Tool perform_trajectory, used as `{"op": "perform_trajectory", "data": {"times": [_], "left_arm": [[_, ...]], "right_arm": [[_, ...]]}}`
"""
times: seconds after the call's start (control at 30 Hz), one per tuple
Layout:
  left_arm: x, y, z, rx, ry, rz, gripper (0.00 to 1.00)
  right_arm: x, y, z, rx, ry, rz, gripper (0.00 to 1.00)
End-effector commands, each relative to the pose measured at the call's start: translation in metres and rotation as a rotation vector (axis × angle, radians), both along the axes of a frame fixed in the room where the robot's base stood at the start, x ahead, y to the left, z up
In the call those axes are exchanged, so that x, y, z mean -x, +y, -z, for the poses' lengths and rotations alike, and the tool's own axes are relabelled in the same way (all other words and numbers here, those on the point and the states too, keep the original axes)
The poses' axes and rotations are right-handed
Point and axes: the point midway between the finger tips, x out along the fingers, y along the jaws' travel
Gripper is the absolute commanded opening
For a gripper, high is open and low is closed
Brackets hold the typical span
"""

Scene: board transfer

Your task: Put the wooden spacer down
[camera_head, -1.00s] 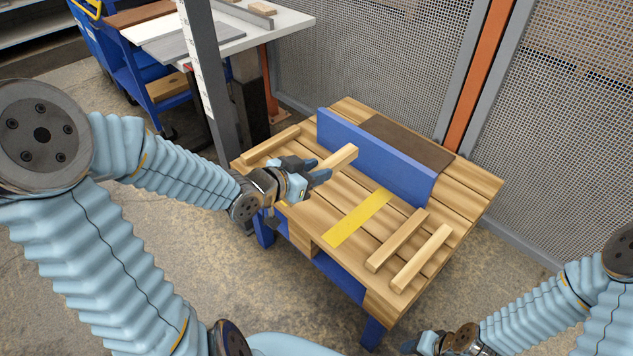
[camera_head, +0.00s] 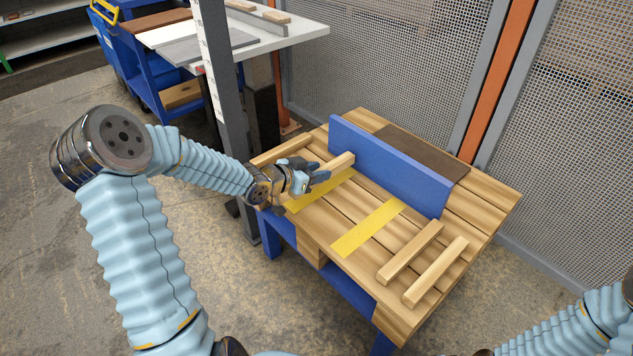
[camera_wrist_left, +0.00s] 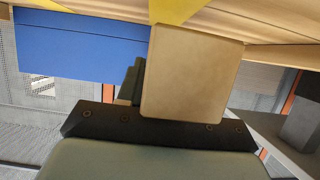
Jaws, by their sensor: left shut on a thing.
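My left gripper (camera_head: 318,173) is shut on a pale wooden spacer (camera_head: 342,161), over the left part of the slatted wooden bench top (camera_head: 478,196). The spacer points toward the blue upright board (camera_head: 392,168), its far end close to that board. A yellow strip (camera_head: 318,193) lies on the bench just beside and partly under the gripper. In the left wrist view, the spacer (camera_wrist_left: 190,72) stands out from the dark jaw, overlapping a yellow strip (camera_wrist_left: 178,10). Whether the spacer touches the bench I cannot tell. My right gripper is out of the frame.
A second yellow strip (camera_head: 367,228) lies bare mid-bench. Two loose spacers, one (camera_head: 410,252) and another (camera_head: 436,271), lie to the right. Another spacer (camera_head: 281,150) lies at the left edge. A grey post (camera_head: 219,90) stands left of the bench, near my left arm.

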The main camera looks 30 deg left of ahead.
Motion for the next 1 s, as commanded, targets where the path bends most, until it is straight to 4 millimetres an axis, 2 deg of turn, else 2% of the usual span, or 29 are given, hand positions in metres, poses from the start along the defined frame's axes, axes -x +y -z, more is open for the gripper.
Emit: {"op": "perform_trajectory", "data": {"times": [0.2,0.57,0.6,0.7,0.77,1.0], "left_arm": [[-0.002,0.0,0.033,0.003,0.001,0.001,0.0],[-0.002,0.001,0.037,0.001,0.0,0.0,0.0],[-0.002,0.001,0.037,0.0,0.001,0.0,0.37],[-0.002,0.001,0.036,0.001,0.002,-0.001,0.53],[-0.002,0.001,0.036,0.001,0.002,-0.001,0.61],[-0.002,0.001,0.036,0.001,0.0,0.0,0.61]], "right_arm": [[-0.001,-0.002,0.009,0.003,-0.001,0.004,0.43],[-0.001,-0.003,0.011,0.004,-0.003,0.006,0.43],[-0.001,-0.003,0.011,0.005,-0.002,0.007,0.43],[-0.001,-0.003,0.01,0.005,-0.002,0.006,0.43],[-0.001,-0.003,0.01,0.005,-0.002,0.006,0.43],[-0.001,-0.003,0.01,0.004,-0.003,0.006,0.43]]}}
